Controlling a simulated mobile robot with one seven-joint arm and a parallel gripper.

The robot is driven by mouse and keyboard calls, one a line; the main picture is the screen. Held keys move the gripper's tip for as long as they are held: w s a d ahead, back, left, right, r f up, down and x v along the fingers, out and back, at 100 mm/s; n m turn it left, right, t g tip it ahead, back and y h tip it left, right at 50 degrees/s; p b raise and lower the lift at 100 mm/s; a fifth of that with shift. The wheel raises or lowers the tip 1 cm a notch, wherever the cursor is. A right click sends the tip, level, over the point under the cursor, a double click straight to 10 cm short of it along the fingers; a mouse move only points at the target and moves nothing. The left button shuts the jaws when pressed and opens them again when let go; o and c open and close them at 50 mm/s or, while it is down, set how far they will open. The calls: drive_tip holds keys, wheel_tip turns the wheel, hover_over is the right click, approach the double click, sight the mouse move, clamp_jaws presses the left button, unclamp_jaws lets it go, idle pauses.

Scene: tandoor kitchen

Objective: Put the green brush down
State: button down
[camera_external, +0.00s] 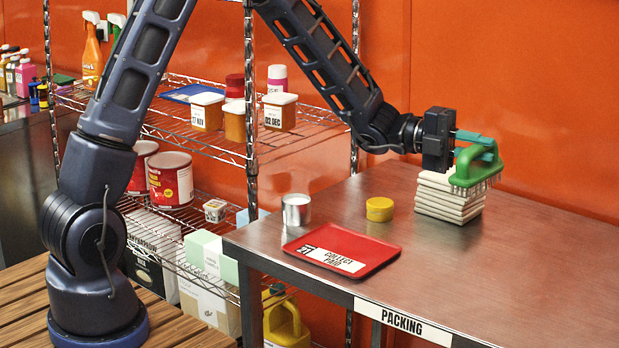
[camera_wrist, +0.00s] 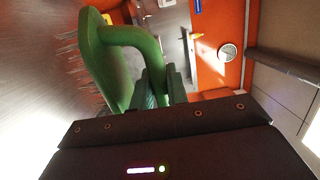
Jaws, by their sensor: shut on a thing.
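My gripper is shut on the brush's handle, and the pale bristles point down. In the external view the brush overlaps the top of a stack of folded white cloths (camera_external: 448,200); I cannot tell whether it touches them. In the wrist view the green brush (camera_wrist: 105,60) shows its curved handle between the dark fingers (camera_wrist: 160,85), with its bristles out to the left.
A red tray (camera_external: 375,250) with a label, a yellow-lidded tub (camera_external: 379,209) and a metal can (camera_external: 296,209) stand on the table left of the cloths. The table's right and front right are clear. A wire shelf (camera_external: 200,140) with tubs and tins stands to the left.

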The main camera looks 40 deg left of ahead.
drive_tip(key=shift+s+d+f, duration=0.15)
drive_tip(key=shift+d+f, duration=0.05)
drive_tip(key=shift+f, duration=0.05)
wheel_tip(320, 180, down, 19)
drive_tip(key=shift+f, duration=0.15)
idle(0.5)
drive_tip(key=shift+f, duration=0.15)
drive_tip(key=c, duration=1.4)
unclamp_jaws()
drive_tip(key=shift+a, duration=0.1)
